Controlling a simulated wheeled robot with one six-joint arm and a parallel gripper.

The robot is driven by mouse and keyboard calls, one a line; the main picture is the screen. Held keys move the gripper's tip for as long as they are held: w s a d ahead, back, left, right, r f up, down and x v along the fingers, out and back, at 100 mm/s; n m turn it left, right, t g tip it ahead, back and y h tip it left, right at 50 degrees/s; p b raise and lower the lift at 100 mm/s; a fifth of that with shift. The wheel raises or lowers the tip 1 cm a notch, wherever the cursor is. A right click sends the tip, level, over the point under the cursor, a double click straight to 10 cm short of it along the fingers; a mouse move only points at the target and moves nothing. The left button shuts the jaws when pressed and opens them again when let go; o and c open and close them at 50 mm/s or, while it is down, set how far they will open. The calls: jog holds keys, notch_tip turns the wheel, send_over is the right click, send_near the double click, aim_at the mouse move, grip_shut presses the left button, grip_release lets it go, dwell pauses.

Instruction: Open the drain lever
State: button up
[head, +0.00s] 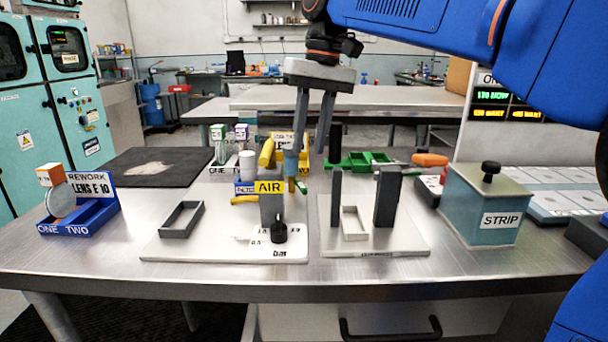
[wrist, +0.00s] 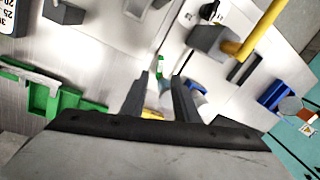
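My gripper (head: 312,150) hangs over the middle of the bench with its two fingers apart and nothing held. It also shows open in the wrist view (wrist: 162,76). A grey post marked AIR (head: 271,208) stands below and to the left of it. A yellow handle-like part (head: 267,152) shows above the post, beside a teal cylinder (head: 290,165) close to the left finger. A second yellow bar (head: 245,199) sticks out left of the post. I cannot tell which yellow part is the drain lever. The wrist view shows a yellow bar (wrist: 262,30) on a grey block.
A white plate with a grey tray (head: 181,219) and black knob (head: 279,232) lies in front. Two dark uprights (head: 387,196) stand right of it. A teal STRIP box (head: 483,205) is farther right, green bins (head: 362,160) behind. A blue rack (head: 80,219) stands left.

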aim_at(302, 186)
jog(key=f, duration=0.5)
jog(key=a+f, duration=0.1)
jog(key=f, duration=0.2)
jog(key=shift+s+a, duration=0.1)
jog(key=shift+s, duration=0.15)
jog(key=shift+r, duration=0.1)
grip_shut()
